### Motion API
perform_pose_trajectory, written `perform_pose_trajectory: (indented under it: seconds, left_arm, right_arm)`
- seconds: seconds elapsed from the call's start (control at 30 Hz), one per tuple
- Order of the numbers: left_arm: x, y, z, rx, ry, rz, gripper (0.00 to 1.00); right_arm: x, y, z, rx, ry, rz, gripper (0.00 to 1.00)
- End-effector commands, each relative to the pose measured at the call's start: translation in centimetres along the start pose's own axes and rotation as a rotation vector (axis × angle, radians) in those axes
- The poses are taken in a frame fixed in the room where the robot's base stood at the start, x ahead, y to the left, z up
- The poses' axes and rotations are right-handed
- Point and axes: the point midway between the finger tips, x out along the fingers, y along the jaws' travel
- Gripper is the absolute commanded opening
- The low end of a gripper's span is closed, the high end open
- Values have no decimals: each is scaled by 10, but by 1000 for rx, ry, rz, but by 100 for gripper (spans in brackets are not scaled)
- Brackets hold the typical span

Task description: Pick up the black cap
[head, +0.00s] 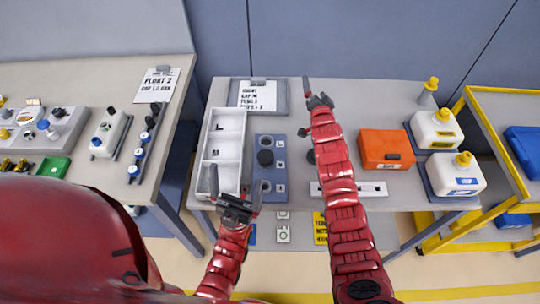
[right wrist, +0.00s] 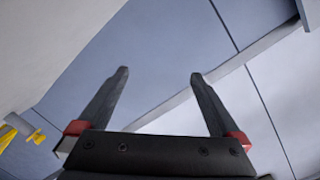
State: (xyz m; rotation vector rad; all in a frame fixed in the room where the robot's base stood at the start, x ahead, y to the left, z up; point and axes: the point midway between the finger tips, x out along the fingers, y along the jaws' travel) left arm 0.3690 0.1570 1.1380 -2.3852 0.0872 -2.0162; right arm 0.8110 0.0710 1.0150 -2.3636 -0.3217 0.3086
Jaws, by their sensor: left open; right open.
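A round black cap (head: 265,157) sits on a blue rack (head: 272,172) in the middle of the bench. A second dark round thing (head: 311,156) shows beside my right arm, which partly hides it; I cannot tell what it is. My left gripper (head: 236,184) is open and empty, in front of the white tray and to the lower left of the black cap in the picture. My right gripper (head: 306,92) is raised over the back of the bench, beyond the rack. Its two fingers are apart with nothing between them in the right wrist view (right wrist: 158,85).
A white divided tray (head: 245,130) stands left of the rack. A clipboard (head: 258,95) lies behind it. An orange case (head: 386,149) and white jugs with yellow caps (head: 436,128) stand at right. A yellow-framed cart (head: 500,97) is further right. Another bench (head: 110,75) is at left.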

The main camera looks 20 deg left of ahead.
Motion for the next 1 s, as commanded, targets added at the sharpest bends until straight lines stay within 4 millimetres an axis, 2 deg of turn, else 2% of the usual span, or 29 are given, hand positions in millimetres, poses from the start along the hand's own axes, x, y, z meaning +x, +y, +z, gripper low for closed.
perform_pose_trajectory:
  seconds: [0.03, 0.13, 0.27, 0.37, 0.5, 0.63, 0.7, 0.8, 1.0]
  left_arm:
    - [5, 0, -1, 0, 0, 0, 100]
    - [10, 0, -2, 0, 0, 0, 100]
    - [16, -1, -3, 0, 0, 0, 100]
    - [20, -1, -3, 0, 0, 0, 100]
    - [25, -1, -4, 0, 0, 0, 100]
    - [27, -1, -4, 0, 0, 0, 100]
    - [28, -1, -4, 0, 0, 0, 100]
    - [29, -1, -5, 0, 0, 0, 100]
    - [36, -2, -6, 0, 0, 0, 100]
  right_arm:
    - [12, -18, 2, 70, -53, 73, 100]
    - [18, -30, 17, 231, -158, 277, 100]
    - [-3, -54, 38, 444, -262, 566, 100]
    - [-40, -78, 56, 598, -325, 807, 100]
    - [-108, -116, 76, 754, -386, 1121, 100]
    - [-159, -142, 83, 824, -410, 1326, 100]
    - [-177, -149, 86, 837, -417, 1395, 100]
    - [-187, -152, 88, 846, -417, 1438, 100]
    - [-186, -134, 104, 843, -416, 1447, 100]
